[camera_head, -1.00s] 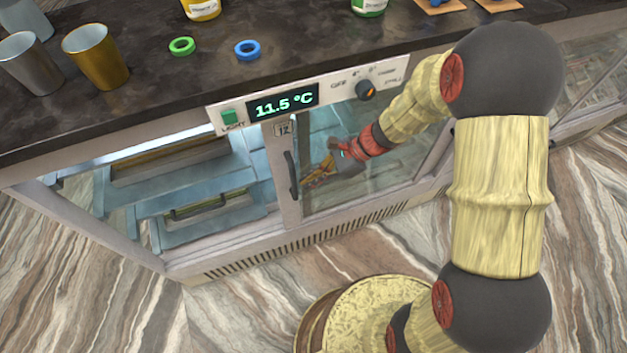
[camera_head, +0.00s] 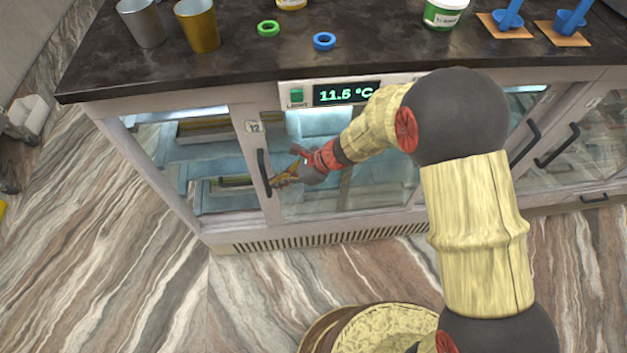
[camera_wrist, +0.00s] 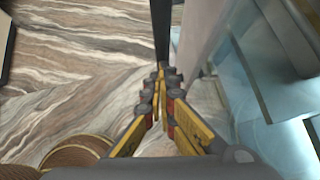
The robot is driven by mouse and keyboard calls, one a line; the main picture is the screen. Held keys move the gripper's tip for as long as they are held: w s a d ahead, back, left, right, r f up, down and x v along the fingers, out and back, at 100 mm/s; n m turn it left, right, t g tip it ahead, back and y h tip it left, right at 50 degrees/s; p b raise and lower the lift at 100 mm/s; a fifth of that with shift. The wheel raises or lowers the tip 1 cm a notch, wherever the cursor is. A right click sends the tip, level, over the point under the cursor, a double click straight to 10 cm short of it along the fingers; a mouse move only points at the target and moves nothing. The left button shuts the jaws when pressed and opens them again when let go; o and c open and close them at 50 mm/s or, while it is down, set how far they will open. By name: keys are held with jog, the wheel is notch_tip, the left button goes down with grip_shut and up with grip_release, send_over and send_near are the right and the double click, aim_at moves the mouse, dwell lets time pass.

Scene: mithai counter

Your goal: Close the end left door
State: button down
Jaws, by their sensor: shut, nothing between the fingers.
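The end left door is a sliding glass door with a pale frame (camera_head: 251,150) marked 12 and a black vertical handle (camera_head: 264,172) on its left stile. It stands partly open, with an uncovered gap to its left showing the cabinet inside. My gripper (camera_head: 275,182) is shut and empty. Its fingertips are at the lower right side of the handle, close to or against it. In the wrist view, the handle (camera_wrist: 161,32) rises just beyond the closed fingertips (camera_wrist: 166,72), with the pale stile (camera_wrist: 200,32) to its right. Exact contact is hard to tell.
The dark countertop (camera_head: 380,50) above holds a silver cup (camera_head: 142,22), a gold cup (camera_head: 198,26), a green ring (camera_head: 268,28) and a blue ring (camera_head: 324,41). A control panel (camera_head: 295,95) is below its edge. More doors with black handles (camera_head: 556,146) lie right.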

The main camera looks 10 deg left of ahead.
jog(key=s+a, duration=0.4)
jog(key=a, duration=1)
jog(key=s+a+p, duration=0.1)
jog(key=s+a, duration=0.4)
jog(key=a, duration=0.9)
jog(key=shift+d, duration=0.1)
